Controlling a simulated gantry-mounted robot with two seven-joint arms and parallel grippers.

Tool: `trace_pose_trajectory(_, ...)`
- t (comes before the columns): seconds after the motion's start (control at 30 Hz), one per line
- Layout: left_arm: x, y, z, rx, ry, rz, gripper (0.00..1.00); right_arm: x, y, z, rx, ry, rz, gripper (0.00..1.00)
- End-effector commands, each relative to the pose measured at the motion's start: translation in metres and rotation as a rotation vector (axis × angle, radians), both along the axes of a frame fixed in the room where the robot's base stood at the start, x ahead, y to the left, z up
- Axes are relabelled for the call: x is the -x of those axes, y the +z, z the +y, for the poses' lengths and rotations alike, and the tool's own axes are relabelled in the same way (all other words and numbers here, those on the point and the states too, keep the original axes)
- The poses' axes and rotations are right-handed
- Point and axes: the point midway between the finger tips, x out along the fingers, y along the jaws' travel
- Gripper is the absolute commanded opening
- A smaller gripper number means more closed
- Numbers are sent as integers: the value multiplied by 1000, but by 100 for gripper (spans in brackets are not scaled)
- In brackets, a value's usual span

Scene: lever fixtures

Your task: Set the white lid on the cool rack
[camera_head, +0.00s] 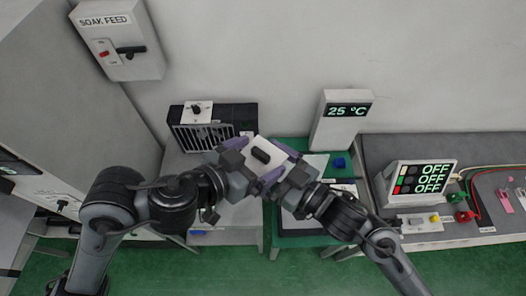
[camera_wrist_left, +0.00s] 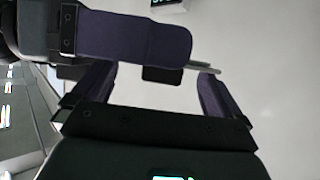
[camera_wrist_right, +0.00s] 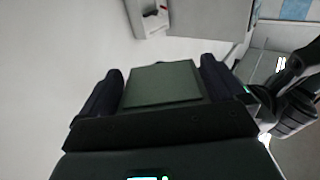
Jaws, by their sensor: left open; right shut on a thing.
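The white lid (camera_head: 256,148) with its black handle (camera_head: 262,156) is held up between my two grippers in the head view. My right gripper (camera_head: 279,164) is shut on it, and the lid shows as a dark square plate (camera_wrist_right: 162,84) between the fingers in the right wrist view. My left gripper (camera_head: 245,168) is open close to the lid's other side. In the left wrist view the handle (camera_wrist_left: 162,75) and the lid's thin edge (camera_wrist_left: 205,67) show near its fingertips. A rack with pale bars (camera_head: 207,137) stands behind on the left table; I cannot read its label.
A black box with a white knob panel (camera_head: 197,110) adjoins the rack. A 25 °C display (camera_head: 349,110) stands at the back of a green-topped table (camera_head: 290,149). A panel reading OFF (camera_head: 422,176) is at right, with cables. A soak feed box (camera_head: 115,45) hangs on the wall.

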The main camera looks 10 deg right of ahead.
Motion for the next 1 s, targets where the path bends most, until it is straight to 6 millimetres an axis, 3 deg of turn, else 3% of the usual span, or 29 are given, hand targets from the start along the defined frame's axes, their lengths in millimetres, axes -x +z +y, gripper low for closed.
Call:
trace_pose_trajectory(0.23,-10,-10,-16,1,-3,3,100,1,1,1,-1,4,-2,68)
trace_pose_trajectory(0.63,-11,-11,-20,1,-8,2,100,1,1,2,-1,6,-3,68)
trace_pose_trajectory(0.83,-10,-11,-21,1,-10,2,69,1,1,2,-2,7,-4,68)
trace_pose_trajectory(0.87,-10,-11,-21,1,-10,2,68,1,1,2,-2,7,-4,68)
trace_pose_trajectory(0.9,-10,-11,-21,2,-11,2,63,1,1,2,-2,7,-4,100)
trace_pose_trajectory(1.0,-10,-11,-21,3,-9,2,63,1,1,2,-1,6,-3,100)
